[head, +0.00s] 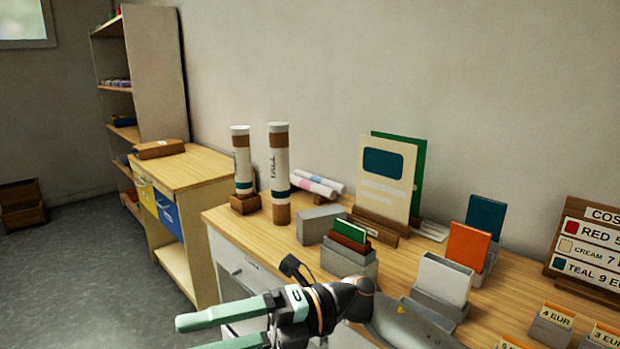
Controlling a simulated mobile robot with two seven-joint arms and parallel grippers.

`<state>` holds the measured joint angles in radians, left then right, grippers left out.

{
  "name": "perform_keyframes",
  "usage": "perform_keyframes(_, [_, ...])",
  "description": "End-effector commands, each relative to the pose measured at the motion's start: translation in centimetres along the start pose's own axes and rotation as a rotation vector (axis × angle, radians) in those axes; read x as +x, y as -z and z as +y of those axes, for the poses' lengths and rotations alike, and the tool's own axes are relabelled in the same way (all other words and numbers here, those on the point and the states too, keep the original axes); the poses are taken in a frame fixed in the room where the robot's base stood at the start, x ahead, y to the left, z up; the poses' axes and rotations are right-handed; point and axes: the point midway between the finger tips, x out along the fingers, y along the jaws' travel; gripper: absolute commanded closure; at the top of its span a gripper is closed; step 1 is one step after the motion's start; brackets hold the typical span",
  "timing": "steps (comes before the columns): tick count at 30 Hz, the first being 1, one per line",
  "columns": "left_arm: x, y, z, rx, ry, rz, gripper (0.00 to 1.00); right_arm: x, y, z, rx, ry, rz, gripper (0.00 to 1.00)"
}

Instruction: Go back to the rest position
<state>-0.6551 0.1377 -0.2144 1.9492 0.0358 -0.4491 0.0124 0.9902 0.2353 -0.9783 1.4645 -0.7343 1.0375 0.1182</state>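My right gripper (186,335) has pale green fingers and shows at the bottom of the head view, left of centre. Its arm comes in from the lower right, and the fingers point left. The two fingers are apart with nothing between them; the lower one is partly cut off by the frame edge. The gripper appears in front of the wooden-topped table (300,236), over the grey floor and the table's front in the picture. My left gripper is not in view.
The table bears two upright tubes (279,175), a cream board (385,185), grey card holders (349,262), an orange card (468,245) and a price sign (590,245). A side cabinet (190,168) and tall shelf (155,75) stand left.

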Motion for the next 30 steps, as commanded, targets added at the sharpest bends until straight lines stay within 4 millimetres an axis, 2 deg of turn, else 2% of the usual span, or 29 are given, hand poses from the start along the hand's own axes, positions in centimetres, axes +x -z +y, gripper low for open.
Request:
perform_keyframes(4, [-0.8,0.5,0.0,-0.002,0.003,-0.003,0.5,-1.3,-1.8,0.6,0.168,-0.26,-0.233,0.29])
perform_keyframes(8, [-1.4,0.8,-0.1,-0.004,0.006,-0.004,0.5,-4.3,-3.4,-0.3,0.329,-0.445,-0.453,0.29])
perform_keyframes(11, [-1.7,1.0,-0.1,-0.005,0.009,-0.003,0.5,-7.4,-4.1,-2.3,0.466,-0.567,-0.633,0.29])
perform_keyframes(13, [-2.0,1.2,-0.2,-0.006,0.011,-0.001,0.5,-9.8,-4.1,-4.3,0.57,-0.639,-0.761,0.29])
perform_keyframes(17, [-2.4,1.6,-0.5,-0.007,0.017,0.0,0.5,-14.4,-2.8,-9.2,0.773,-0.749,-1.004,0.29])
perform_keyframes(20, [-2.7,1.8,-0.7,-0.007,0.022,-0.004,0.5,-17.7,-0.3,-13.6,0.938,-0.81,-1.193,0.29])
perform_keyframes(23, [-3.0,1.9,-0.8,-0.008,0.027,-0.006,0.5,-20.6,3.5,-18.3,1.11,-0.85,-1.382,0.29])
perform_keyframes(26, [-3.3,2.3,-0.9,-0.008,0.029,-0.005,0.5,-22.9,8.8,-22.8,1.288,-0.869,-1.568,0.29])
perform_keyframes(27, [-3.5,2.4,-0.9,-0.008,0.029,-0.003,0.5,-23.6,11.2,-24.4,1.359,-0.872,-1.638,0.29])
perform_keyframes(30, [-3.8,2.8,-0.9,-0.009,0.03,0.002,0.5,-24.7,17.1,-27.6,1.521,-0.864,-1.795,0.29])
